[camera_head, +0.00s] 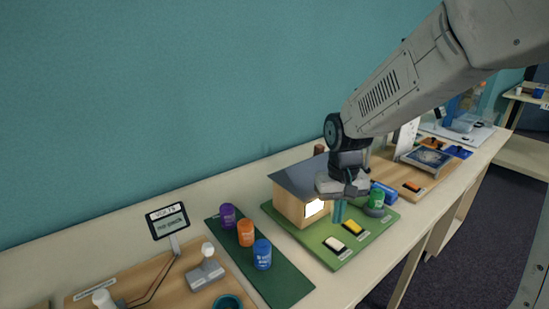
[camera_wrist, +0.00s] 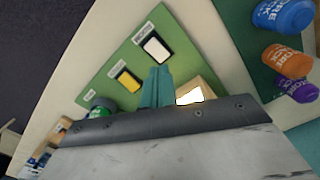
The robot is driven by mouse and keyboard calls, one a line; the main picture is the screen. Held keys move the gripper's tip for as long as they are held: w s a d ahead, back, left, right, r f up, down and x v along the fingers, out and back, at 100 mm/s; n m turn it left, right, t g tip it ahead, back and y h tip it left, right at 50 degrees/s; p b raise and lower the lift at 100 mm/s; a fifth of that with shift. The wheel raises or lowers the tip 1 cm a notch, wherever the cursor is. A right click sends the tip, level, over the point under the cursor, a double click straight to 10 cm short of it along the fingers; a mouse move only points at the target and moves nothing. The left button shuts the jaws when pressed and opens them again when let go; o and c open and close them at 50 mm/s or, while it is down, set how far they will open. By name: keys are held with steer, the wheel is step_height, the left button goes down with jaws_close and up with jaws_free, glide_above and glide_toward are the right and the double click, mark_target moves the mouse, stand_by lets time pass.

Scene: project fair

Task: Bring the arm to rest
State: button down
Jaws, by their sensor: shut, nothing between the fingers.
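My arm reaches in from the upper right in the head view. My gripper (camera_head: 338,212) points down above the green board (camera_head: 345,262), in front of the small model house (camera_head: 290,203) with a dark roof and a lit window. The teal fingers are together with nothing between them. They also show in the wrist view (camera_wrist: 156,88), over the green board (camera_wrist: 112,72) and beside the lit house (camera_wrist: 205,98). I cannot tell the exact height of the fingertips above the board.
A white switch (camera_head: 335,245), a yellow switch (camera_head: 353,229) and a green can (camera_head: 376,198) are on the board near my gripper. Purple (camera_head: 228,216), orange (camera_head: 246,233) and blue (camera_head: 262,254) cans stand on a dark green mat. A teal wall (camera_head: 150,100) rises behind the table.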

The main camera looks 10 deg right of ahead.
steer(key=s+d+r, duration=0.1)
steer(key=s+r, duration=0.2)
steer(key=s, duration=0.5)
steer(key=s+d+r+t, duration=0.1)
steer(key=s+d+r, duration=0.1)
steer(key=s+r, duration=0.2)
steer(key=s+d+r, duration=0.1)
steer(key=s+r, duration=0.3)
steer(key=s, duration=0.7)
steer(key=shift+s+d+r+t, duration=0.2)
steer(key=shift+s+d+t, duration=0.05)
steer(key=shift+s+t, duration=0.05)
